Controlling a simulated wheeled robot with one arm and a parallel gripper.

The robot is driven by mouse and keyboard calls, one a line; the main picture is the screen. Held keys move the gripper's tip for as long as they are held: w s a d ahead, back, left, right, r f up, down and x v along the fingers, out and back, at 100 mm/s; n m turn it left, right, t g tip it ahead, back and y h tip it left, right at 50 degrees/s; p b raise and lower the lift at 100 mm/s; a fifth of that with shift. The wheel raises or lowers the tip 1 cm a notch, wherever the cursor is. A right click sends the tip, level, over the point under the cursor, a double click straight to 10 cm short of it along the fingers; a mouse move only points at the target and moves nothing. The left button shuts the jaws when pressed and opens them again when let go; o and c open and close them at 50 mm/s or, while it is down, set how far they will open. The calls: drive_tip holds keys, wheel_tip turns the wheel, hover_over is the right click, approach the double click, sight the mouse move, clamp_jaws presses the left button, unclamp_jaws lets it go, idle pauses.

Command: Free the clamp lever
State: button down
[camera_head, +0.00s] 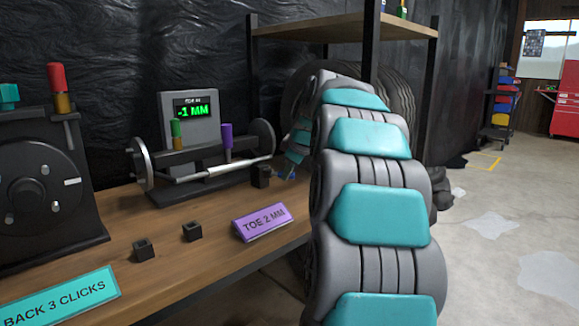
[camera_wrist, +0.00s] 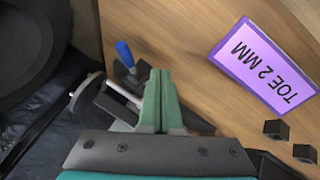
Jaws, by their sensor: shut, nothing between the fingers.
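My gripper (camera_wrist: 158,72) is shut and empty, its two green fingers together and pointing down toward the bench. A small lever with a blue handle (camera_wrist: 125,54) on a black mount stands just beside the fingertips, on their left in the wrist view; I see a gap but cannot tell the depth. It may be the clamp lever. In the head view my arm hides most of my gripper, near the right end of the toe gauge (camera_head: 205,167). The gauge has a silver rod, end discs, a green and a purple peg, and a display (camera_head: 194,108) reading -1 MM.
A purple TOE 2 MM sign (camera_head: 263,222) stands on the wooden bench (camera_head: 205,262), with small black sockets (camera_head: 192,231) to its left. A dial device (camera_head: 42,185) and a teal BACK 3 CLICKS sign (camera_head: 62,298) are at left. A shelf (camera_head: 330,27) is overhead; open floor lies right.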

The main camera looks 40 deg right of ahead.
sight(280, 174)
drive_tip(key=x, duration=0.6)
drive_tip(key=shift+s+f, duration=0.1)
drive_tip(key=shift+w+d+r+p, duration=0.15)
drive_tip(key=shift+w+d+r, duration=0.1)
drive_tip(key=shift+d, duration=0.15)
drive_tip(key=shift+w+d+r+p, duration=0.15)
drive_tip(key=shift+w+d, duration=0.1)
drive_tip(key=shift+d, duration=0.15)
drive_tip(key=shift+w+d+r, duration=0.15)
drive_tip(key=shift+w+d, duration=0.4)
drive_tip(key=shift+d, duration=0.2)
drive_tip(key=shift+d, duration=0.15)
